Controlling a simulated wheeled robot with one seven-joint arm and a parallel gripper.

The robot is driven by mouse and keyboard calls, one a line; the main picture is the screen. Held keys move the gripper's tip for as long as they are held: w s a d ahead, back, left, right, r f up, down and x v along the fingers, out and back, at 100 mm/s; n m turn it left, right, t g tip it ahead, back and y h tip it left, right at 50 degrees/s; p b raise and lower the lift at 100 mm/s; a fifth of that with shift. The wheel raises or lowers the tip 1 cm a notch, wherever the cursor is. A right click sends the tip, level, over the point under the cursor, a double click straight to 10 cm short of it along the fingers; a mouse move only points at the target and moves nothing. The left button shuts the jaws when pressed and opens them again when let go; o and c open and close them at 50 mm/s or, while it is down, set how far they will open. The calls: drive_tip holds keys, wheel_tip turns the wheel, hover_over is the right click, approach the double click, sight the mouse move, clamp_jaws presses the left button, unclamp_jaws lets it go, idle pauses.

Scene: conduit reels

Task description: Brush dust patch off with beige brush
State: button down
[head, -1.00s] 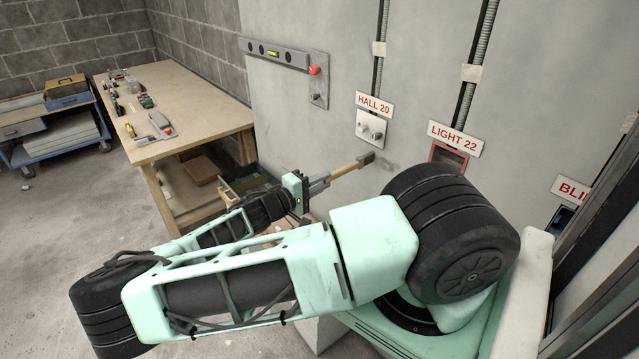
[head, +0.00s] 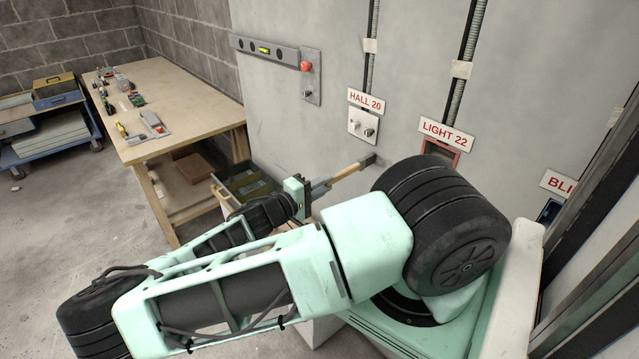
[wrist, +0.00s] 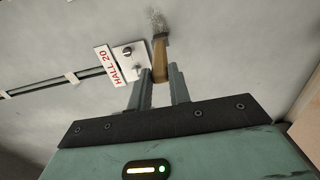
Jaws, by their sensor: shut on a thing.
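My gripper (head: 318,187) is shut on the wooden handle of the beige brush (head: 347,171) and holds it out toward the grey wall. In the wrist view, my gripper (wrist: 160,80) has the beige brush (wrist: 160,60) between its two fingers, its dark head at the far end. The dust patch (wrist: 155,19) is a grey smudge on the wall, right at the brush head in the wrist view. The head seems to touch or nearly touch the wall; I cannot tell which. In the head view my arm and the brush mostly hide the patch.
The HALL 20 switch plate (head: 363,125) is just above the brush. The LIGHT 22 sign (head: 446,138) and its red-framed box (head: 441,153) are to the right. A workbench (head: 185,100) with tools stands left, with an open grey crate (head: 243,182) near its end.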

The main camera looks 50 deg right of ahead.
drive_tip(key=s+a, duration=0.1)
drive_tip(key=s, duration=0.6)
drive_tip(key=shift+s+a, duration=0.25)
idle(5.5)
drive_tip(key=shift+a, duration=0.1)
drive_tip(key=b+v, duration=0.1)
drive_tip(key=v, duration=0.8)
idle(0.5)
